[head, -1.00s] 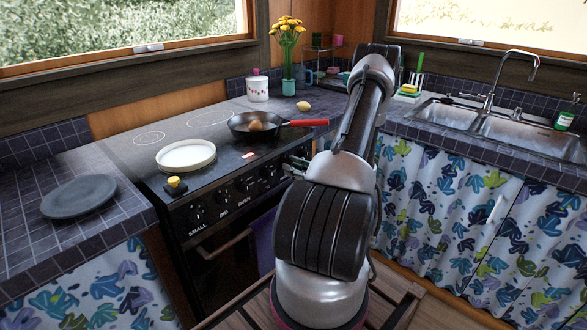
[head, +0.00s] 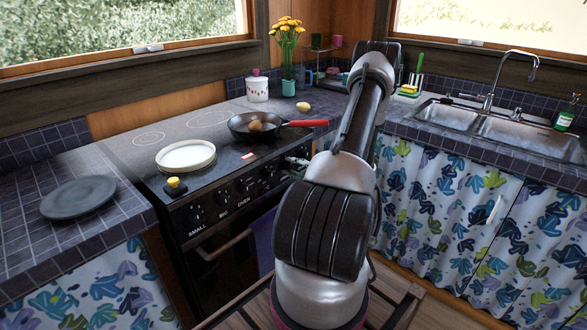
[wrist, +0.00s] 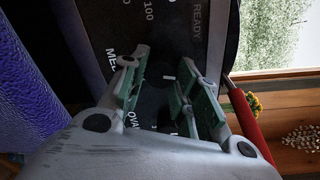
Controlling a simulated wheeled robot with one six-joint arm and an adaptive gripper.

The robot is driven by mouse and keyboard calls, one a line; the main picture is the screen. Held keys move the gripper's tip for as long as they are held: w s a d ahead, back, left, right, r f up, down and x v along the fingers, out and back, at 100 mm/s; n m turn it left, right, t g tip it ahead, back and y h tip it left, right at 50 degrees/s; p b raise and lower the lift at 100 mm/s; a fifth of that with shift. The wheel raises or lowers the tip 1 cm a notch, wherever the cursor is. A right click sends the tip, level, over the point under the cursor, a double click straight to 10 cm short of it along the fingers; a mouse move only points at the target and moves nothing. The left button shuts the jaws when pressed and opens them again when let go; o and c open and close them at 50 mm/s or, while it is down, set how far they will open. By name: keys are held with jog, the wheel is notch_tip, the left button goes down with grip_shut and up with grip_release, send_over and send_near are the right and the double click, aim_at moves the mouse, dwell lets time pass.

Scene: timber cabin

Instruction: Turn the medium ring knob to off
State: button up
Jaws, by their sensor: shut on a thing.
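The stove's front panel (head: 230,196) carries a row of black knobs with white labels. In the wrist view my gripper (wrist: 170,92), with green pads, is shut on a dark knob with a short white mark. This medium ring knob (wrist: 158,97) sits beside a partly covered label starting "ME" and is largely hidden between the fingers. An "OVAL" label is just below it in that view. In the head view my gripper (head: 297,161) is at the right end of the panel, partly hidden by my arm. The knob's exact setting is hard to read.
A black pan (head: 240,128) with a red handle (head: 308,123) sits on the stove close above my gripper. A purple towel (wrist: 35,80) hangs close beside the gripper.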

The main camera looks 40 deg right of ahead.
jog(key=shift+n, duration=1.1)
jog(key=o, duration=1)
jog(key=s, duration=1.2)
jog(key=shift+d+r, duration=0.35)
jog(key=shift+d, duration=0.05)
